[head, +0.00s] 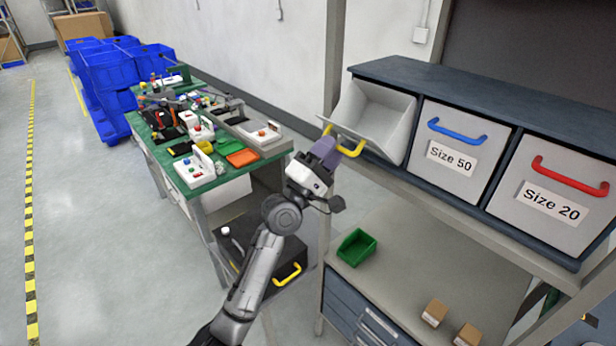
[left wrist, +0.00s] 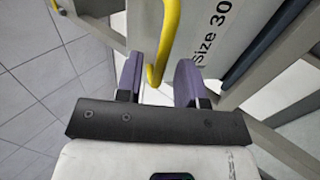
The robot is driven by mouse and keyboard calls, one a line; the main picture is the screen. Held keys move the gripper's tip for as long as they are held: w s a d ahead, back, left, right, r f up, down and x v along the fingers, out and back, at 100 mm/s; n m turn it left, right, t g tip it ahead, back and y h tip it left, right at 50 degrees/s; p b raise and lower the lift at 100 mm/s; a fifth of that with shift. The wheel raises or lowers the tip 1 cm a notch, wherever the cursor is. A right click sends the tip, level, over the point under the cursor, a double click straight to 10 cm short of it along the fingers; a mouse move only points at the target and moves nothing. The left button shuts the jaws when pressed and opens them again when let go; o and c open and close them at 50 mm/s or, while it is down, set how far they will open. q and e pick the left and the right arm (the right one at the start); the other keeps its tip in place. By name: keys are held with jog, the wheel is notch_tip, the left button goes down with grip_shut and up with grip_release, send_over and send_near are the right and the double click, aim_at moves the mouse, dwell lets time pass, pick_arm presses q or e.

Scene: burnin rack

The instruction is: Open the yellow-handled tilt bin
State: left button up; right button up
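The yellow-handled tilt bin (head: 373,117) is the left one of three light grey bins in the dark blue rack. It is tilted forward, with its inside showing, and it looks empty. Its yellow handle (head: 344,140) is on the lowered front. My left gripper (head: 329,146) is at the handle's left part. In the left wrist view the purple fingers (left wrist: 160,82) stand apart on either side of the yellow handle (left wrist: 166,40), with gaps visible beside the bar. The bin's front there reads "Size 30". My right gripper is in neither view.
To the right are closed bins with a blue handle (head: 457,130) and a red handle (head: 570,175). A green tray (head: 356,247) and small brown boxes (head: 434,312) are on the lower counter.

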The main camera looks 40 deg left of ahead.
pick_arm(q)
jog(key=d+b+v, duration=0.1)
jog(key=v, duration=1.1)
jog(key=shift+a, duration=0.5)
jog(key=shift+s, duration=0.1)
